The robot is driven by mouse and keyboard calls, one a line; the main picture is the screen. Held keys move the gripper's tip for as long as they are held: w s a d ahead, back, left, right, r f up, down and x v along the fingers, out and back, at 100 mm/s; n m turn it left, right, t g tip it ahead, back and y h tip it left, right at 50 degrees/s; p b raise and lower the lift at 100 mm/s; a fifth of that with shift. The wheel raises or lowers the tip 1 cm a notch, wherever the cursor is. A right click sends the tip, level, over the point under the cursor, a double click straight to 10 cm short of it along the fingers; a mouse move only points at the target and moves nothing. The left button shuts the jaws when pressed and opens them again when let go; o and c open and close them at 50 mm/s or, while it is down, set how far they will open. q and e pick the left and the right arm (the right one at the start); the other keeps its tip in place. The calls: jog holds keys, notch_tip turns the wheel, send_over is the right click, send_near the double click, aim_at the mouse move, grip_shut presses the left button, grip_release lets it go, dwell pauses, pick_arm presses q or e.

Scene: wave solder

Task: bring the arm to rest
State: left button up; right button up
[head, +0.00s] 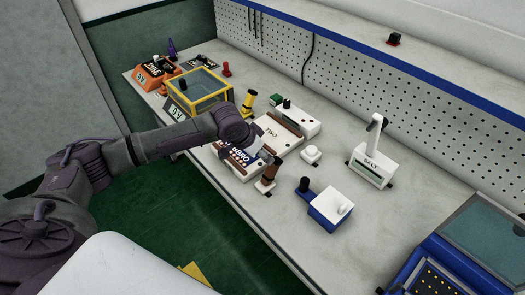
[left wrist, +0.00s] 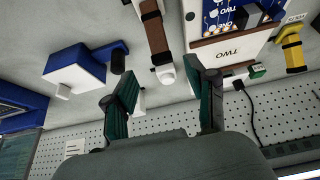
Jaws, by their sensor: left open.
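My left arm reaches in from the left in the head view, over the workbench (head: 290,215). My left gripper (left wrist: 164,88) is open in the left wrist view, with its two dark green finger pads wide apart and nothing between them. In the head view the wrist hides most of the fingers. It hangs above a white board (head: 276,133) marked "TWO", which also shows in the wrist view (left wrist: 236,50). My right gripper is not in view.
A blue-and-white box (head: 331,208) and a white "SALT" unit (head: 372,166) stand to the right. A yellow-framed box (head: 200,92) and an orange unit (head: 155,73) stand at the left. A pegboard (head: 400,112) runs along the back. Some bench is bare at the front right.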

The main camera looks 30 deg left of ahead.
pick_arm(q)
jog(key=s+d+f+m+h, duration=0.1)
jog(key=s+d+f, duration=0.1)
jog(key=s+d, duration=0.6)
jog(key=s+d+f+m+h, duration=0.1)
jog(key=s+d+f, duration=0.2)
jog(key=s+d, duration=0.45)
jog(key=s+a+n+g+y, duration=0.1)
jog(key=s+a+n+y, duration=0.1)
jog(key=s+a, duration=0.45)
jog(key=s+a+n+g+y, duration=0.1)
jog(key=s+a+n+y, duration=0.15)
jog(key=s, duration=0.65)
notch_tip(320, 180, down, 30)
jog(key=s+g+b, duration=0.1)
jog(key=s+b, duration=0.1)
jog(key=b, duration=0.1)
jog(key=s+a+f, duration=0.1)
jog(key=s+f, duration=0.7)
jog(key=s+a+f+g+b, duration=0.1)
jog(key=s+a+f, duration=0.1)
jog(key=s+f, duration=0.6)
jog(key=shift+s+a+f, duration=0.15)
jog(key=shift+s+a, duration=0.05)
jog(key=shift+a, duration=0.05)
